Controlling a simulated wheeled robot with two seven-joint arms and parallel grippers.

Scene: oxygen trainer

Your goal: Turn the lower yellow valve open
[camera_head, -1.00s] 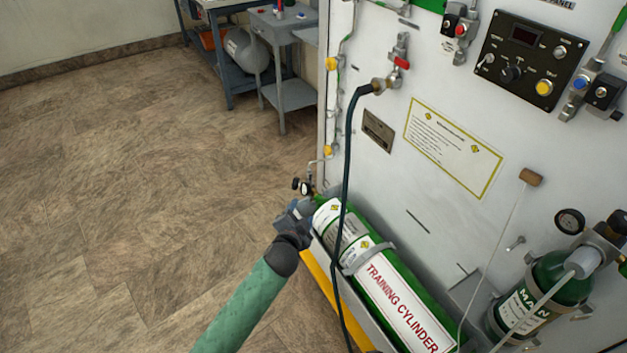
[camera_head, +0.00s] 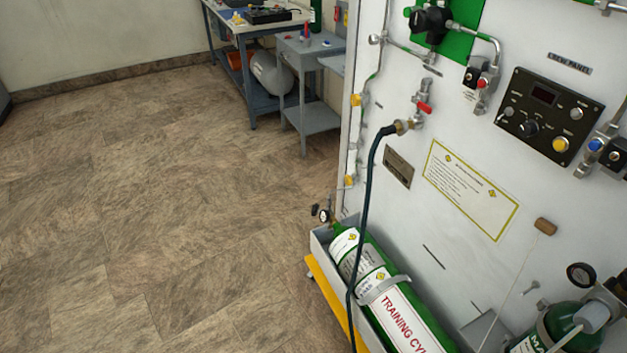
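The lower yellow valve (camera_head: 349,181) is a small yellow handle on the thin pipe at the left edge of the white panel (camera_head: 450,110). It looks small, and I cannot tell its handle angle. A similar upper yellow valve (camera_head: 355,99) sits above it on the same pipe. Below the lower valve, a small gauge and fitting (camera_head: 322,214) stand at the top end of the green training cylinder (camera_head: 385,285). Neither of my grippers shows in the view, and nothing covers the lower yellow valve.
A dark hose (camera_head: 366,210) hangs from a red-handled valve (camera_head: 424,108) down in front of the cylinder. The cylinder lies in a grey tray with a yellow edge (camera_head: 330,300). A grey side table (camera_head: 312,118) and blue bench stand behind. The floor at left is clear.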

